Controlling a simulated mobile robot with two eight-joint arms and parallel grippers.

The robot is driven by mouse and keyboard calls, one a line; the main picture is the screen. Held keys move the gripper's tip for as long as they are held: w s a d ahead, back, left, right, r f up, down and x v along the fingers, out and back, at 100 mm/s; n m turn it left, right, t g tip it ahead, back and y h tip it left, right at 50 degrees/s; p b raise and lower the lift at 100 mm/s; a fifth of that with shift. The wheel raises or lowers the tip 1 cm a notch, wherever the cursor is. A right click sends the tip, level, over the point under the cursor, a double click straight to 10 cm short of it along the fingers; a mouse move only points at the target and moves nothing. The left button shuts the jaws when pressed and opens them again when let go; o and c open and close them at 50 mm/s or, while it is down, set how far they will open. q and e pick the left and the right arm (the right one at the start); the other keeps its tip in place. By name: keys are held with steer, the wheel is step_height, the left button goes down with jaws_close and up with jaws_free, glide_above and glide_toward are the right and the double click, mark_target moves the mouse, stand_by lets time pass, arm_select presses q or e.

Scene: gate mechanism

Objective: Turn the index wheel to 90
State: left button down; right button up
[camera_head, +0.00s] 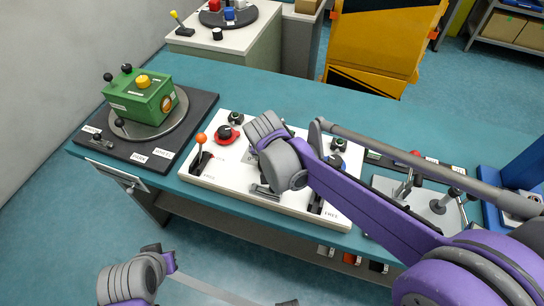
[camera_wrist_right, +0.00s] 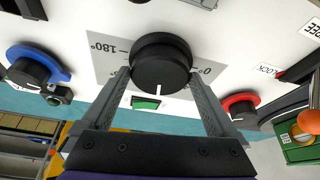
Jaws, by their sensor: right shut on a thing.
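The index wheel (camera_wrist_right: 161,62) is a round black knob on the white panel. A white pointer line on the knob points down in that view. My right gripper (camera_wrist_right: 160,76) is shut on the knob, one finger on each side. In the head view my right arm hides the wheel. My left arm shows at the bottom left, but its gripper fingers do not show.
The white panel (camera_head: 228,190) also bears a red knob (camera_head: 228,135), an orange-tipped lever (camera_head: 201,139) and a blue knob (camera_wrist_right: 30,72). A green box (camera_head: 142,98) stands on a black base to the left. More levers (camera_head: 440,204) stand to the right.

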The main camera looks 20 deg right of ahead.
steer(key=shift+a+m+h, duration=0.1)
steer(key=shift+m+h, duration=0.2)
steer(key=shift+m, duration=0.5)
steer(key=shift+g, duration=0.3)
steer(key=o, duration=1)
steer(key=v, duration=1)
steer(key=shift+s+r+p, duration=0.2)
steer(key=shift+r+p, duration=0.1)
steer(key=shift+p, duration=0.1)
steer(key=shift+a, duration=0.15)
